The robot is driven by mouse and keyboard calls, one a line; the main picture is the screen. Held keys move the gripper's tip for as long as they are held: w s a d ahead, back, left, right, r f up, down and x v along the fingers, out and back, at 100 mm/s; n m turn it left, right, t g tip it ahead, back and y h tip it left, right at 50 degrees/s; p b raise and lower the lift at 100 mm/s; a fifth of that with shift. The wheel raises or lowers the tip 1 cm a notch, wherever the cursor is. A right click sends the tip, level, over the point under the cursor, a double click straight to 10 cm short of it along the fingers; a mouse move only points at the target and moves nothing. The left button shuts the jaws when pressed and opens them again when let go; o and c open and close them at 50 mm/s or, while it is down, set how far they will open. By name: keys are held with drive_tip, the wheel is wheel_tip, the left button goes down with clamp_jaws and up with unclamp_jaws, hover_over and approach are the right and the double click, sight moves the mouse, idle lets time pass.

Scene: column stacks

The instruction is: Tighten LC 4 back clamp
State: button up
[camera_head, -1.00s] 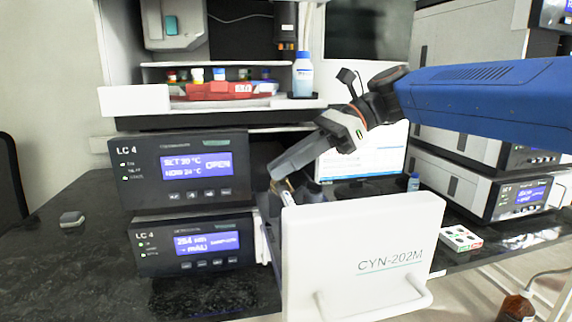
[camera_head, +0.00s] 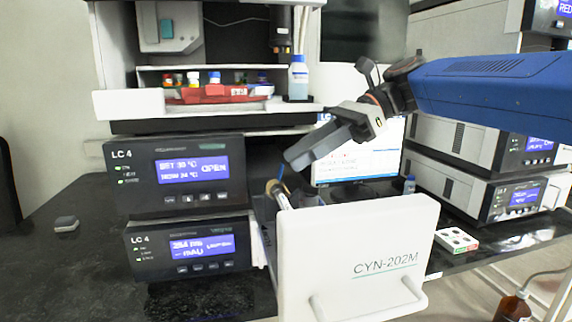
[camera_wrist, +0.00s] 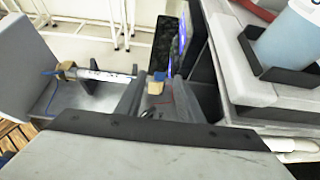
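The open LC 4 drawer, with white front panel CYN-202M (camera_head: 360,245), stands out at the front. A thin pale column (camera_head: 283,200) shows behind the panel, with a tan fitting (camera_head: 272,185) at its far end. In the wrist view the column (camera_wrist: 95,75) lies between a tan piece near the panel and a tan-and-blue back fitting (camera_wrist: 155,85). I cannot tell whether the back clamp is loose or tight.
Two LC 4 units (camera_head: 180,170) with lit displays are stacked left of the drawer; the upper one reads OPEN. A red tray (camera_head: 215,95) and a blue-capped bottle (camera_head: 298,78) stand on the shelf above. A monitor (camera_head: 345,165) is behind my gripper.

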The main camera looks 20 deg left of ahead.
drive_tip(key=v, duration=1.2)
drive_tip(key=shift+d, duration=0.2)
drive_tip(key=shift+r, duration=0.1)
drive_tip(key=shift+c, duration=0.3)
